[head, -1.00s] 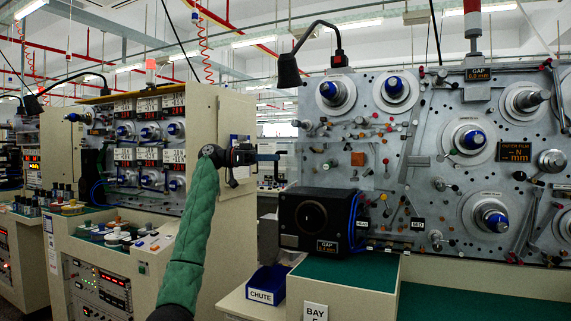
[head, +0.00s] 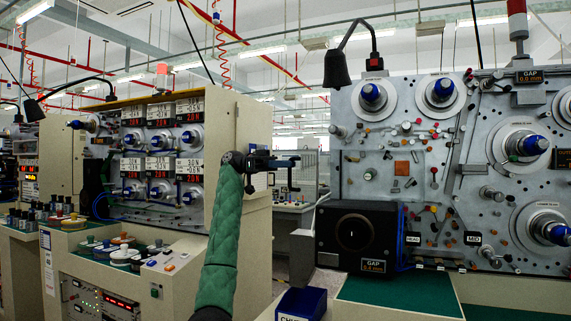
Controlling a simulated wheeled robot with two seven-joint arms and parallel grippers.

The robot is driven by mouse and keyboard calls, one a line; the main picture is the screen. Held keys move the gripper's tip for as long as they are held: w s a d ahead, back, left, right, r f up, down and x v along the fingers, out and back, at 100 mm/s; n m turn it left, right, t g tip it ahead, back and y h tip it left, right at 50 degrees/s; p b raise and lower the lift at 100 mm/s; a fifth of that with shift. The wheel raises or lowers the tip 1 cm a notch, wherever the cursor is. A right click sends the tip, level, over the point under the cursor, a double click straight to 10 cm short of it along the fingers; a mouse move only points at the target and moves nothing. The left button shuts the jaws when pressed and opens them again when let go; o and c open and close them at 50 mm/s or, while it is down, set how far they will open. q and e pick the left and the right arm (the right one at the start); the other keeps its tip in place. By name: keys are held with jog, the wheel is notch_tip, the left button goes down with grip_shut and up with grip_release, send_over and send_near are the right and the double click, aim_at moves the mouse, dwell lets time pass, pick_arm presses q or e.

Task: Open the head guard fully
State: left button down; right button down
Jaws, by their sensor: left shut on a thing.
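The winding machine's grey board (head: 440,135) fills the right side of the head view. The clear head guard (head: 362,172) is faint and see-through; it seems to lie over the lower left of the board, around the orange square, but its edges and angle are hard to make out. My left gripper (head: 284,161) is at the middle of the view, left of the board, and its arm rises from below. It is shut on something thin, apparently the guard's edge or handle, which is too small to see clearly. My right gripper is out of view.
A blue chute bin (head: 301,304) stands at the bottom. A black lamp (head: 337,69) hangs at the board's upper left. Another machine (head: 226,150) stands close on the left, with an aisle between.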

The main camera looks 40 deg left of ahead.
pick_arm(q)
jog(key=shift+w+d+f, duration=0.1)
jog(key=shift+w+f, duration=0.35)
jog(key=shift+f, duration=0.05)
jog(key=c, duration=1.8)
grip_release()
jog(key=shift+w, duration=0.1)
jog(key=o, duration=0.3)
jog(key=shift+w+f, duration=0.25)
jog(key=shift+w, duration=0.3)
jog(key=shift+s+r, duration=0.25)
jog(key=shift+s, duration=0.1)
jog(key=shift+w, duration=0.1)
jog(key=shift+s, duration=0.2)
jog(key=shift+a, duration=0.25)
